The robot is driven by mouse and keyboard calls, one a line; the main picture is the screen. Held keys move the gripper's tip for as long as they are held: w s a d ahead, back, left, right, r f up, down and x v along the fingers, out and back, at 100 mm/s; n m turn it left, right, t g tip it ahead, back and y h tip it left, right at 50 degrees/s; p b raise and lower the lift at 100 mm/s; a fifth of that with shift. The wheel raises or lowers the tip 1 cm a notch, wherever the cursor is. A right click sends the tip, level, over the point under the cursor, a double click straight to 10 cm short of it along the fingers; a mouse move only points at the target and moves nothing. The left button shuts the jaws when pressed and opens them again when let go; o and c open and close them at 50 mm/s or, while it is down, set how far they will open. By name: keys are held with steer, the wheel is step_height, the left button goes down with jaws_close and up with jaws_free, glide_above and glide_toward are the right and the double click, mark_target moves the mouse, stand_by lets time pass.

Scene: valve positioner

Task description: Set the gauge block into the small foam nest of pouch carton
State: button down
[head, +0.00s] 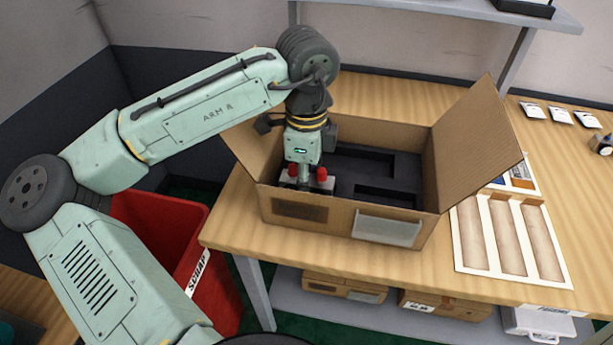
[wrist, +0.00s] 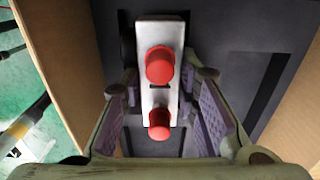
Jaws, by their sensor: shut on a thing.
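The gauge block, a pale metal bar with two red knobs, is between the purple-padded fingers of my gripper (wrist: 166,95) in the wrist view (wrist: 159,98). In the head view my gripper (head: 305,178) points down into the left part of the open pouch carton (head: 340,222). There the red knobs (head: 321,174) show beside the fingers, while the bar is mostly hidden. Black foam (head: 345,178) with cut recesses lines the carton. A dark recess edge shows beneath the block in the wrist view; I cannot tell whether the block touches the foam.
The carton's raised right flap (head: 480,145) and left flap (head: 243,150) stand beside the opening. A tray with long slots (head: 459,240) lies right of the carton. A red scrap bin (head: 160,235) stands left of the wooden bench (head: 235,225).

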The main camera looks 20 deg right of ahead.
steer(key=shift+f, duration=0.25)
steer(key=c, duration=1.2)
jaws_free()
